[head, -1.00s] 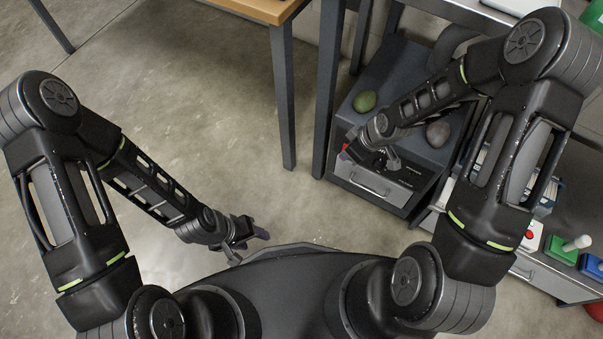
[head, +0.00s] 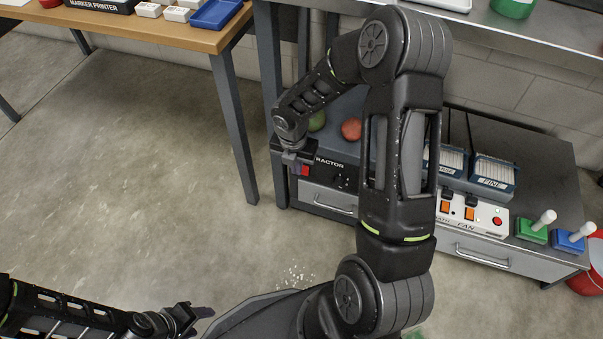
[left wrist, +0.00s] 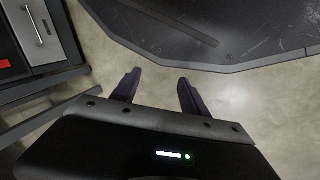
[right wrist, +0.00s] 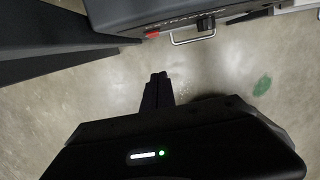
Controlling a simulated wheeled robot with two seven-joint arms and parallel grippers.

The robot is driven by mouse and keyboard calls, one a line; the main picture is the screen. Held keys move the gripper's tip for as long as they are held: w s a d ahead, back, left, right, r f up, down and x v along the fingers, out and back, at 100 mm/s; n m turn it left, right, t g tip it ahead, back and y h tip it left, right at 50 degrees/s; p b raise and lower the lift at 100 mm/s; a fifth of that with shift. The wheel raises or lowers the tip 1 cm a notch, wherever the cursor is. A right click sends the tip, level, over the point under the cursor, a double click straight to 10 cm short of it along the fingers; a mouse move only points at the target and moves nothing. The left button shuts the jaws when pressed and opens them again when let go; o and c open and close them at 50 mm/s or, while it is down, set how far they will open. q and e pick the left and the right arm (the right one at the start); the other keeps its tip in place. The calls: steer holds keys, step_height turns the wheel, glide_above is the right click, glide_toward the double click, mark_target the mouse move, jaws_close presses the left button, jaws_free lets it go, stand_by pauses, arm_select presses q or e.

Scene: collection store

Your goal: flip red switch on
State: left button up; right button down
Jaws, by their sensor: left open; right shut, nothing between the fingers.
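The red switch (head: 305,170) is at the left end of the dark extractor panel (head: 333,171), above a grey drawer. It also shows in the right wrist view (right wrist: 152,34), ahead of the fingertips and apart from them. My right gripper (head: 291,166) is shut and empty, just left of the switch in the head view and partly overlapping it. Its closed fingers (right wrist: 158,80) point toward the panel. Whether the switch is on or off cannot be told. My left gripper (head: 203,314) is open and empty, low over the floor; its spread fingers show in the left wrist view (left wrist: 158,88).
A fan box (head: 474,213) with orange switches and a red button stands right of the extractor. Green (head: 531,230) and blue (head: 568,239) bases with white-knobbed levers stand beyond it. A table leg (head: 234,130) stands left of my right gripper. Open floor lies in front.

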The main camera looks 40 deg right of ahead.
mark_target(305, 170)
steer(key=shift+f, duration=0.1)
steer(key=w+d+f+b, duration=0.3)
steer(key=d+f+b, duration=0.1)
steer(key=f, duration=0.6)
steer(key=shift+b, duration=0.7)
steer(key=shift+d+f, duration=0.1)
steer(key=shift+d, duration=0.05)
